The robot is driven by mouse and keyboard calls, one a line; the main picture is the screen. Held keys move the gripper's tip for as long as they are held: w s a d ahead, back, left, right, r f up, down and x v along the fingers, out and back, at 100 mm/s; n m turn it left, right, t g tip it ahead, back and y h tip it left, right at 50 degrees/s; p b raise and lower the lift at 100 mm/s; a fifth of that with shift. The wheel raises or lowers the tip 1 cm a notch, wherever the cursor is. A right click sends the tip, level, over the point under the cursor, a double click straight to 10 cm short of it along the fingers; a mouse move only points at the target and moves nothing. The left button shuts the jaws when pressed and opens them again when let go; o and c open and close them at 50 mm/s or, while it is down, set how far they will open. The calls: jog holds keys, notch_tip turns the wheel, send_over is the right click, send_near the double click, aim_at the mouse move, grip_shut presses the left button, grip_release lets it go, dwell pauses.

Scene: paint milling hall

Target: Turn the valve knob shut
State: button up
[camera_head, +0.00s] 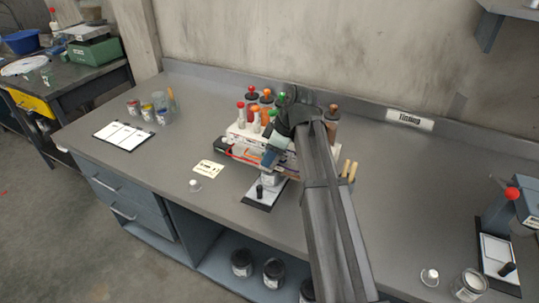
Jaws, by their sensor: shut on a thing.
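My gripper (269,159) is small in view, at the front of a white rack (238,138) on the grey bench. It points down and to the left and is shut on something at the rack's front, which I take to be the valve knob. The knob itself is hidden behind the gripper and my arm, so its turned position cannot be told. Just below the gripper, a small pale can (270,179) stands on a dark-edged tray (256,203).
Bottles with red, orange and green tops stand in the rack. A clipboard (124,134) and small paint pots (147,112) are at left. A device with a red knob (512,193) stands at far right. The bench right of my arm is mostly clear.

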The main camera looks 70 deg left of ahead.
jog(key=shift+m, duration=0.3)
jog(key=m+t+y, duration=0.1)
jog(key=m, duration=0.2)
jog(key=shift+s+d, duration=0.1)
jog(key=shift+d, duration=0.1)
jog(key=m, duration=0.2)
jog(key=m+t, duration=0.1)
jog(key=m, duration=0.2)
jog(key=shift+s+t+y, duration=0.15)
jog(key=shift+t+y, duration=0.15)
jog(key=shift+y, duration=0.1)
jog(key=m+t, duration=0.1)
jog(key=m, duration=0.3)
jog(key=shift+s+m+t, duration=0.1)
jog(key=shift+m+t, duration=0.2)
jog(key=shift+t, duration=0.1)
jog(key=m, duration=0.2)
jog(key=m+t, duration=0.1)
jog(key=m, duration=0.1)
jog(key=shift+a+m+t, duration=0.1)
jog(key=shift+m+t, duration=0.2)
jog(key=shift+s+h, duration=0.1)
jog(key=shift+h, duration=0.2)
jog(key=o, duration=1.1)
jog(key=shift+c, duration=0.2)
